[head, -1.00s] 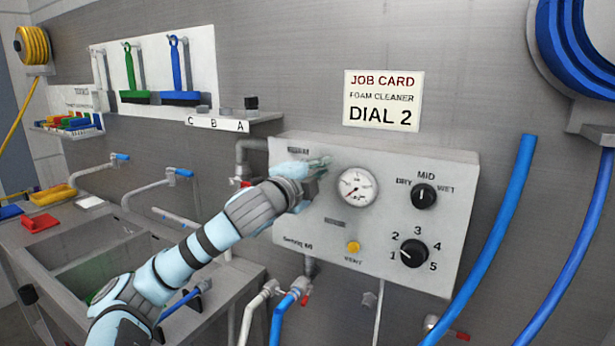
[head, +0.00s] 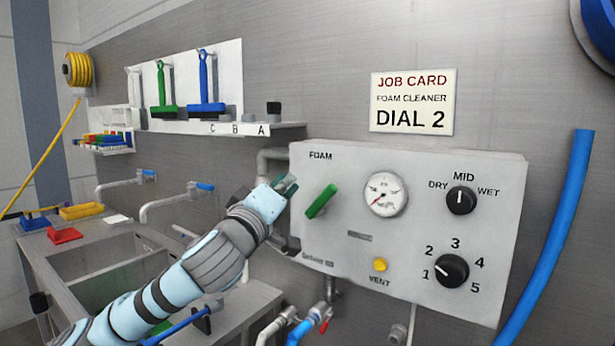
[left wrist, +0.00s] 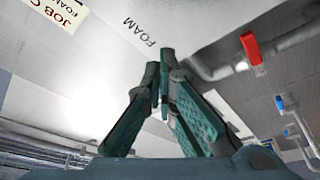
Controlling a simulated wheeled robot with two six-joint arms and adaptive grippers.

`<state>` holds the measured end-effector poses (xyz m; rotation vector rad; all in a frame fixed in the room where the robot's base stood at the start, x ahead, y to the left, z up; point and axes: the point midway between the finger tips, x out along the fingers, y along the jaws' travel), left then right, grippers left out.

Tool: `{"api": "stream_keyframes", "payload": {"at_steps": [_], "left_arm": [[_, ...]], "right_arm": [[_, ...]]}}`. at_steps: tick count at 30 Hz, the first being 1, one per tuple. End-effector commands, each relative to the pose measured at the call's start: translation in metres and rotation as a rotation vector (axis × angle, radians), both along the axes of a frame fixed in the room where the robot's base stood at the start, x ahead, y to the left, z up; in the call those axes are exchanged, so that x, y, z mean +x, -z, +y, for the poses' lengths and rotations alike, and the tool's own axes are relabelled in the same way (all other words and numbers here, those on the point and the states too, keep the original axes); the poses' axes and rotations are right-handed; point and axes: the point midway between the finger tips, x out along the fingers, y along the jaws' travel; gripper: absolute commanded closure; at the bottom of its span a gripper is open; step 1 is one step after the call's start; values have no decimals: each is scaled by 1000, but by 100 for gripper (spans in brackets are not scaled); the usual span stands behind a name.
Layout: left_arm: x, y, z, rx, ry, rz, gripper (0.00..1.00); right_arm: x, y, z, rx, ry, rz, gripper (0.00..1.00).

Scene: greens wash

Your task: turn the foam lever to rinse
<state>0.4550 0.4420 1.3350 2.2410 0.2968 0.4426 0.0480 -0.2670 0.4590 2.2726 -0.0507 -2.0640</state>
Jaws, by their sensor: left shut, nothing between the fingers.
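The foam lever (head: 321,201) is a green handle on the left part of the grey control panel, under the printed word FOAM. It stands at a slant, upper end to the right. My left gripper (head: 290,184) is to the left of the lever, near the panel's left edge, and looks apart from it. In the left wrist view its green fingers (left wrist: 165,62) are together with nothing held, below the word FOAM. I cannot make out the lever in that view. My right gripper is not in view.
The panel also has a gauge (head: 384,195), a DRY-MID-WET knob (head: 461,200), a numbered knob (head: 452,270) and a yellow vent button (head: 380,265). A job card (head: 412,102) reads DIAL 2. A sink (head: 130,275) lies lower left; a blue hose (head: 550,235) hangs right.

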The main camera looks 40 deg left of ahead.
Motion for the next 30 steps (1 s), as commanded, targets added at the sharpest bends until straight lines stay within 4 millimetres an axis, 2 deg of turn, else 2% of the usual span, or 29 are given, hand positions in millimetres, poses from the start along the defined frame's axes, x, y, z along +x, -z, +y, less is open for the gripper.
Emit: {"api": "stream_keyframes", "payload": {"at_steps": [1,8,10,15,30], "left_arm": [[10,-11,4,-9,0,5,100],[55,-20,22,-7,-3,2,100],[56,-6,11,-1,1,5,100],[56,9,-4,1,-1,3,100],[57,13,-10,6,-2,3,100]], "right_arm": [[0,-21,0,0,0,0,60],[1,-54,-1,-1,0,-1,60],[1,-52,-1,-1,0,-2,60],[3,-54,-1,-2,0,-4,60],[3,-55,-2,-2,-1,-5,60]]}}
